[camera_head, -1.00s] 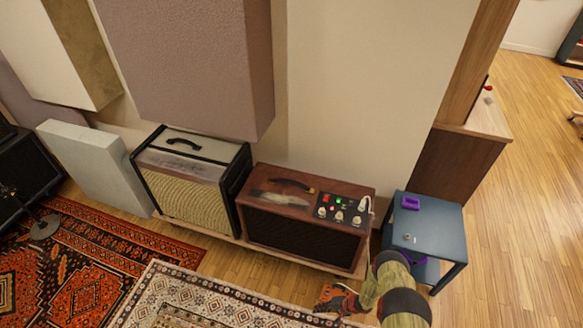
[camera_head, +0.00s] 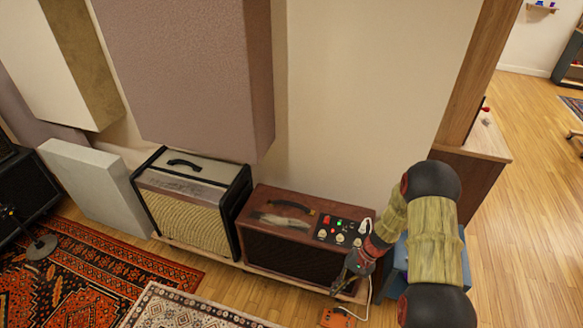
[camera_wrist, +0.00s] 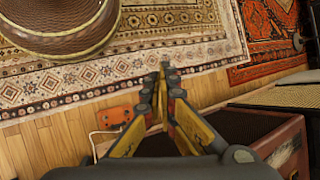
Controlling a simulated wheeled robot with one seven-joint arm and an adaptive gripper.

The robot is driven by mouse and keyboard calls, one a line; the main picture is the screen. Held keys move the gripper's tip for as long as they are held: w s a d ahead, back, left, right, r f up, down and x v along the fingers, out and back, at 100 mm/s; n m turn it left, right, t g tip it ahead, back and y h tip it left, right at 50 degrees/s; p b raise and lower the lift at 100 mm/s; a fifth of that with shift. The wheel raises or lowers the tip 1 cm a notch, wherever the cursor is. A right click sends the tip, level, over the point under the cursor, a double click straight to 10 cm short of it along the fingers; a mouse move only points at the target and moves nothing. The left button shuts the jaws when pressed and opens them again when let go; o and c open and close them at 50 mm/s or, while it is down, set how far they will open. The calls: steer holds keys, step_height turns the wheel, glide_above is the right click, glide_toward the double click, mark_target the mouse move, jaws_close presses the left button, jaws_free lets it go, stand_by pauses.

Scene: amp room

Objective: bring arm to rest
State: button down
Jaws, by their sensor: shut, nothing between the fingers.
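My gripper (camera_head: 343,284) is in the head view, in front of the right end of the brown amp (camera_head: 292,258). In the wrist view my gripper (camera_wrist: 165,72) points out over the floor and the patterned rug, its fingertips together with nothing between them. My arm crosses the right side of the head view, bent, and hides most of the blue side table (camera_head: 393,282). I cannot tell whether the gripper touches the amp.
A cream-fronted amp (camera_head: 190,213) stands left of the brown one. An orange pedal (camera_head: 338,318) lies on the floor below the gripper; it shows in the wrist view (camera_wrist: 116,115). A round woven pouf (camera_wrist: 60,25) stands on the light rug (camera_wrist: 60,85). Open wood floor (camera_head: 530,180) lies right.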

steer(key=s+d+r+n+t+h, duration=0.1)
steer(key=s+r, duration=0.6)
steer(key=r, duration=0.9)
steer(key=s+d+r+n+t+h, duration=0.1)
steer(key=s+r+t, duration=0.4)
steer(key=r, duration=1.1)
steer(key=s+d+r+n+t+h, duration=0.1)
steer(key=s+r+n+t+h, duration=0.1)
steer(key=s+r, duration=0.7)
step_height(320, 180, up, 8)
steer(key=shift+n+t+h, duration=0.4)
steer(key=shift+t+h, duration=0.1)
steer(key=shift+h, duration=0.7)
